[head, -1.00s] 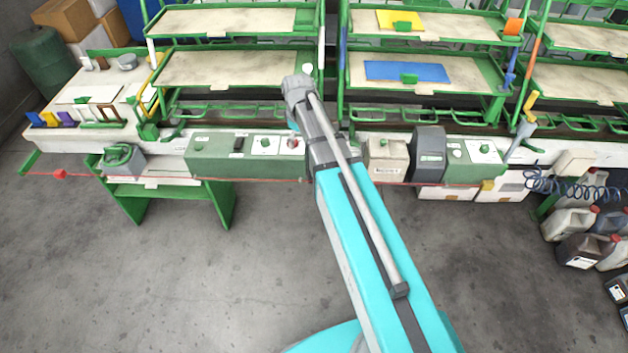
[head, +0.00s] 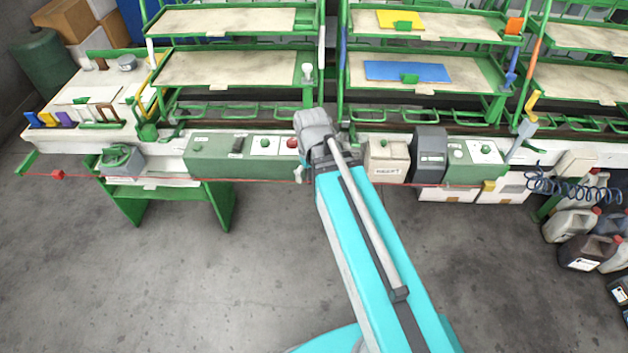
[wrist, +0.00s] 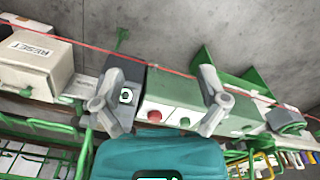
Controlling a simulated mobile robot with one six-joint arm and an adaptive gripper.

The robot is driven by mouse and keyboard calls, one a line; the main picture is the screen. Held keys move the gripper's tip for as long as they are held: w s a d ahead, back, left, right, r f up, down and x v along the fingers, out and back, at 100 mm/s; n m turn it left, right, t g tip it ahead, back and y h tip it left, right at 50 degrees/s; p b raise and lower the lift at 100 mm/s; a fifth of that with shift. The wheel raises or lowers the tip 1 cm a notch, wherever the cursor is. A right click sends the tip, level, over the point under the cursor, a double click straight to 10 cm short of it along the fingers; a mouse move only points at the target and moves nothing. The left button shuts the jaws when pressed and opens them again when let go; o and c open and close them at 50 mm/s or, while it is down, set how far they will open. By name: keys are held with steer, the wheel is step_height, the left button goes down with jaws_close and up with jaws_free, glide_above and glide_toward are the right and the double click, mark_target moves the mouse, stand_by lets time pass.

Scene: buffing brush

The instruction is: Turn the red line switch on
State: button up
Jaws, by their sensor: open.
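A thin red line (head: 255,181) runs along the bench front, with a small red piece (head: 58,174) on it at the left. It also crosses the wrist view (wrist: 85,47). A dark box (wrist: 126,72) with a small black-and-white mark stands beside a green panel (wrist: 168,92) that carries a red button (wrist: 155,116) and a green button (wrist: 184,122). I cannot tell which part is the switch. My gripper (wrist: 160,74) is open and empty, its fingers apart over the dark box and the panel.
A RESET box (head: 387,161) and a dark grey unit (head: 430,154) stand right of my arm. Green racks with trays (head: 225,70) rise behind. A blue coiled hose (head: 575,185) and several canisters (head: 572,222) are at the right. The floor in front is clear.

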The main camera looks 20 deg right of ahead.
steer(key=shift+s+f+m, duration=0.1)
steer(key=shift+s+m, duration=0.3)
steer(key=shift+s, duration=0.55)
steer(key=shift+s, duration=0.45)
stand_by(0.8)
